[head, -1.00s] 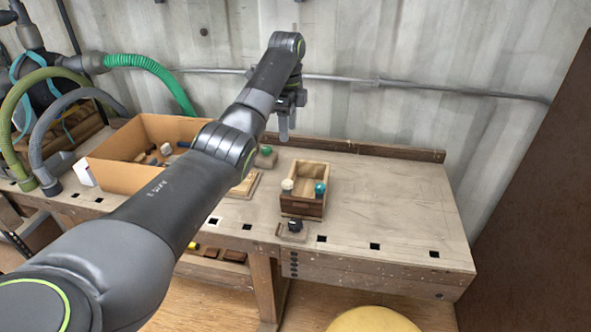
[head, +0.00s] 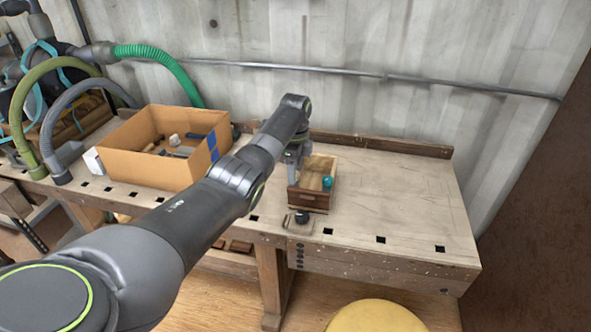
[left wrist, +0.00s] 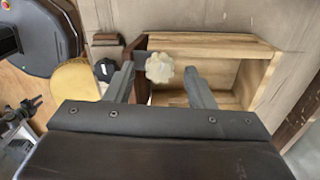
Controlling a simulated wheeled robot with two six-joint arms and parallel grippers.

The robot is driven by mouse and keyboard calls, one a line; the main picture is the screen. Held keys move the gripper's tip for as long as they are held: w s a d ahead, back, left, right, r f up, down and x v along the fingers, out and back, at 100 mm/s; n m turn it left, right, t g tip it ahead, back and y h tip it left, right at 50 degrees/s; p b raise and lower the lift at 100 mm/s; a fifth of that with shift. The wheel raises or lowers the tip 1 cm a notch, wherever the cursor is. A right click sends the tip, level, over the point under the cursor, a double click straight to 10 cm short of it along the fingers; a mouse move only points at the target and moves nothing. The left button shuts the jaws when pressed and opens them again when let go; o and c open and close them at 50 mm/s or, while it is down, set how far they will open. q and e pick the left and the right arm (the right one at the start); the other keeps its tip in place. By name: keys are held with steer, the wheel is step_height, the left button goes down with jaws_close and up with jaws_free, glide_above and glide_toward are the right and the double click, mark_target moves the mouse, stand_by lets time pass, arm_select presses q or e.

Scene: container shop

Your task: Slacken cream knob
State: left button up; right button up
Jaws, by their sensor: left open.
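The cream knob (left wrist: 160,67) is a lobed knob at one corner of a small open wooden box; in the left wrist view it lies between my open fingertips, nearer the left one. My left gripper (left wrist: 165,80) is open above it, and no contact is clear. In the head view the left gripper (head: 294,160) is over the box's left side and hides the cream knob. The wooden box (head: 309,200) stands on the workbench, and a teal knob (head: 327,182) shows at its front right corner. My right gripper is not in view.
A black knob (head: 302,217) on a small block is in front of the box, at the bench edge. A cardboard box (head: 150,170) with tools stands to the left. The workbench (head: 400,200) is clear to the right. A yellow round stool top (head: 376,317) is below.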

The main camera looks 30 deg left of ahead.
arm_select(q)
steer(key=shift+f, duration=0.25)
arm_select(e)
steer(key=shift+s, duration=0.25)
arm_select(q)
steer(key=c, duration=1)
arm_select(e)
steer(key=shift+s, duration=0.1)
arm_select(q)
steer(key=shift+r, duration=0.1)
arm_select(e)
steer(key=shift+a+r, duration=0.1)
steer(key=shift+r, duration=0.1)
